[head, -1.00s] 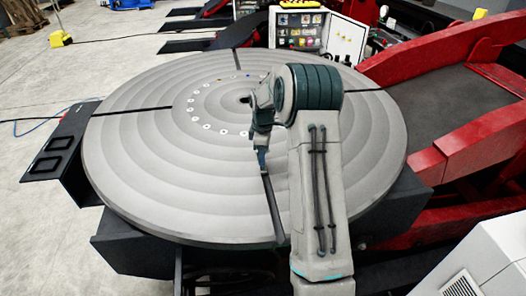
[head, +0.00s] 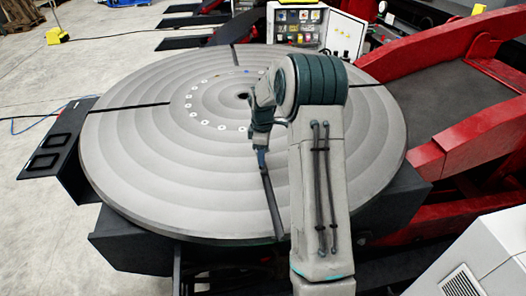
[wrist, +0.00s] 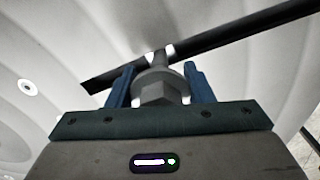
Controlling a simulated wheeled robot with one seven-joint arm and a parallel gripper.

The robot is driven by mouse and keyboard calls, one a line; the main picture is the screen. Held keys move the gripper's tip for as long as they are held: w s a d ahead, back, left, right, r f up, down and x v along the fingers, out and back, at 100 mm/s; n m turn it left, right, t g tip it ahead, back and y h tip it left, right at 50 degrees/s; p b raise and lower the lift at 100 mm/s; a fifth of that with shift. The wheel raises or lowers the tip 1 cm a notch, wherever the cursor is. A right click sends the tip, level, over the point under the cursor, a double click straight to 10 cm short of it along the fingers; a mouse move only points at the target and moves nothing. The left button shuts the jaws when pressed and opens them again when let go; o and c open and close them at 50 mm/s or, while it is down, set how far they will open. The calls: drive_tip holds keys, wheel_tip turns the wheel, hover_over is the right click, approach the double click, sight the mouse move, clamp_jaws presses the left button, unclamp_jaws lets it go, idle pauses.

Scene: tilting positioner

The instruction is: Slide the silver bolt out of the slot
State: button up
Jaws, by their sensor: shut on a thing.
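The silver bolt (wrist: 160,92) shows in the wrist view, its hex head towards the camera and its shank reaching to the dark slot (wrist: 235,37). My gripper (wrist: 160,78) has its two blue fingers on either side of the bolt and is shut on it. In the head view, my gripper (head: 261,158) is low over the round table near the inner end of the front slot (head: 271,205). The bolt is too small or hidden to make out there. How deep the shank sits in the slot cannot be told.
The round grey table (head: 140,150) has other dark slots and a ring of small holes. A black bracket (head: 60,140) juts out at its left edge. Red framework (head: 480,140) stands to the right, an open control box (head: 300,25) behind. The table's left half is clear.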

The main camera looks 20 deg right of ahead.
drive_tip(key=shift+s+a+b, duration=0.25)
drive_tip(key=shift+s+b, duration=0.05)
drive_tip(key=shift+s, duration=0.95)
drive_tip(key=shift+s+a+b, duration=0.25)
drive_tip(key=shift+s+b, duration=0.1)
drive_tip(key=shift+s, duration=0.85)
drive_tip(key=shift+s+a+b, duration=0.25)
drive_tip(key=shift+s+b, duration=0.05)
drive_tip(key=shift+s, duration=0.95)
drive_tip(key=shift+s+a+b, duration=0.15)
drive_tip(key=shift+s+a, duration=0.05)
drive_tip(key=shift+s, duration=0.7)
drive_tip(key=shift+s+a+b, duration=0.15)
drive_tip(key=shift+s, duration=0.75)
drive_tip(key=shift+s+a+b, duration=0.15)
drive_tip(key=shift+s+a, duration=0.05)
drive_tip(key=shift+s, duration=0.7)
drive_tip(key=shift+s+a, duration=0.25)
drive_tip(key=shift+s, duration=0.95)
drive_tip(key=shift+s+a, duration=0.25)
drive_tip(key=shift+s, duration=1.05)
drive_tip(key=shift+s+a, duration=0.3)
drive_tip(key=shift+s, duration=1.05)
drive_tip(key=shift+s+a, duration=0.25)
drive_tip(key=shift+s, duration=1.05)
drive_tip(key=shift+s, duration=0.1)
